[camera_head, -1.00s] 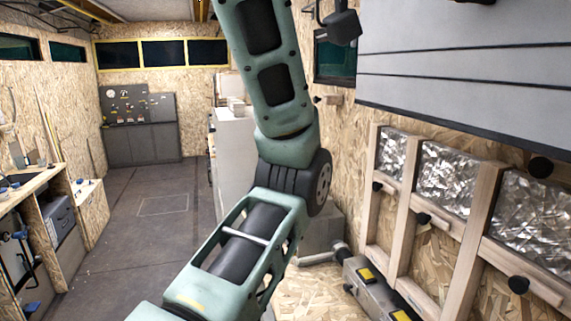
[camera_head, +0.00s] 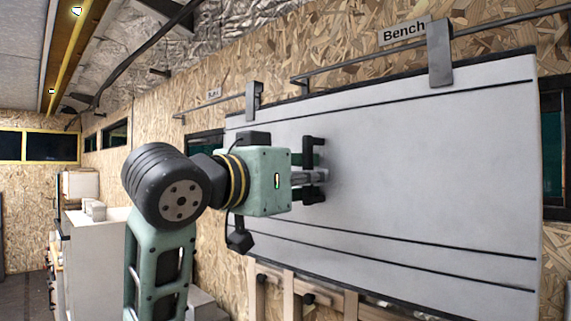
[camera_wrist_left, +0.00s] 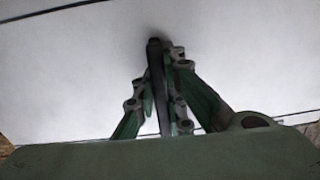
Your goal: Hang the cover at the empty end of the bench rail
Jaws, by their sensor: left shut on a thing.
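The cover (camera_head: 410,170) is a large pale grey panel with dark stripes and two metal hooks on its top edge, a left hook (camera_head: 254,100) and a right hook (camera_head: 440,55). The bench rail (camera_head: 510,20) runs along the wall behind the cover's top, under the "Bench" label (camera_head: 404,32). The right hook overlaps the rail in the picture; I cannot tell whether it rests on it. My left gripper (camera_head: 316,172) is shut on a handle at the cover's face. In the left wrist view, the fingers (camera_wrist_left: 160,85) close around a dark bar (camera_wrist_left: 154,60) before the cover (camera_wrist_left: 240,50). My right gripper is out of view.
A second rail (camera_head: 205,107) with a small unreadable label (camera_head: 214,92) is on the wall to the left. A dark window (camera_head: 556,150) lies beyond the cover's right edge. Wooden framing (camera_head: 300,297) stands below the cover. A pale cabinet (camera_head: 95,255) stands at the left.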

